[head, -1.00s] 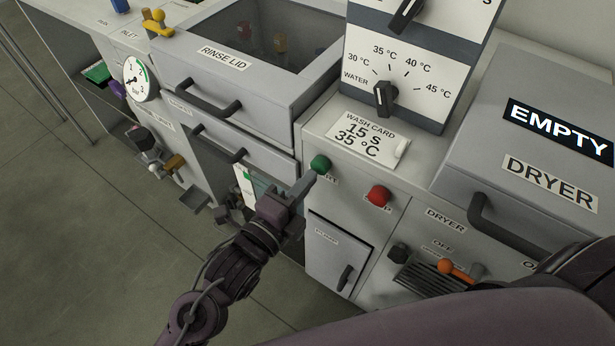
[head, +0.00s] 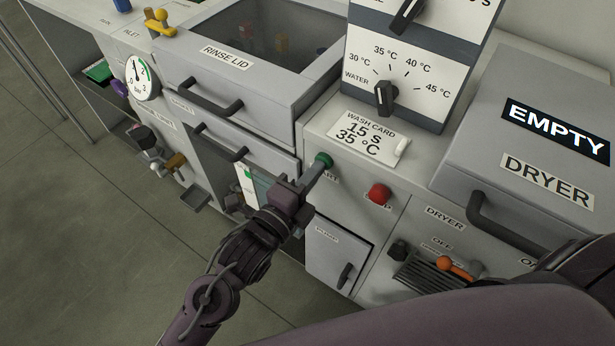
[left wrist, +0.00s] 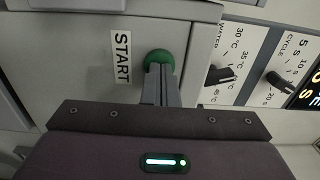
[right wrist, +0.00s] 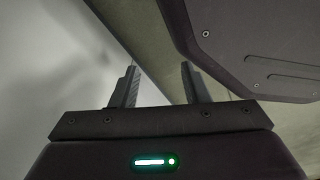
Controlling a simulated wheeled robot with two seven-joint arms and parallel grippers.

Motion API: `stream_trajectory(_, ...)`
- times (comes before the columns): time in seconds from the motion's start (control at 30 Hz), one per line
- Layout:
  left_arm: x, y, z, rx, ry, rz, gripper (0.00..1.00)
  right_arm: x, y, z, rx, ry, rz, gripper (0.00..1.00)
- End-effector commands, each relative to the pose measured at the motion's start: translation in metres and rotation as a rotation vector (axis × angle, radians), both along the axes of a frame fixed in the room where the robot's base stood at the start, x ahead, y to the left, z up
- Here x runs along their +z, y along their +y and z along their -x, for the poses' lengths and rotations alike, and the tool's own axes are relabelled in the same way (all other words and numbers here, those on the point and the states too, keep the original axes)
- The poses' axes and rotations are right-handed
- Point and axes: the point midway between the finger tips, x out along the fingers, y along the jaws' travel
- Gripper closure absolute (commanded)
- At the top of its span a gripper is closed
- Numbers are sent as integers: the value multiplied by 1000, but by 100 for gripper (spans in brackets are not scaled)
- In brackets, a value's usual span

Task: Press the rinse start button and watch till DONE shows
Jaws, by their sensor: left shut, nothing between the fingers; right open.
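The green START button (head: 322,160) is on the front panel below the wash card (head: 366,137). My left gripper (head: 314,172) is shut and empty, its fingertips at the button. In the left wrist view the fingertips (left wrist: 160,72) overlap the lower part of the green button (left wrist: 160,58), beside the START label (left wrist: 122,58); they look in contact, but how far the button is pressed I cannot tell. No DONE is visible. My right gripper (right wrist: 160,88) is open and empty in the right wrist view.
A red button (head: 379,194) is right of the green one. The rinse lid (head: 228,72) is closed. The dryer (head: 500,215) reads EMPTY, with an orange lever (head: 458,267) below. Temperature knob (head: 386,97) stands above; pressure gauge (head: 140,78) at left.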

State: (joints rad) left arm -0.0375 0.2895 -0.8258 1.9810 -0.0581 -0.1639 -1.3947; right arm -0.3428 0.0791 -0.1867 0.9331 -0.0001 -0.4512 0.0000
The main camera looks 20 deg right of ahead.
Motion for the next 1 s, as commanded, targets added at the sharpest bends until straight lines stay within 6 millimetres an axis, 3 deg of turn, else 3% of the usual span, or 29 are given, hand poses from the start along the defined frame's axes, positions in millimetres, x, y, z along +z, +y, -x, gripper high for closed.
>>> stream_trajectory(0.17,3,10,6,3,-7,6,100,1,0,-2,0,-3,-1,58)
stream_trajectory(0.53,0,57,44,2,-4,2,100,2,-10,-6,5,-1,16,58)
stream_trajectory(1.0,1,64,50,1,-3,4,100,3,-2,-4,0,2,5,58)
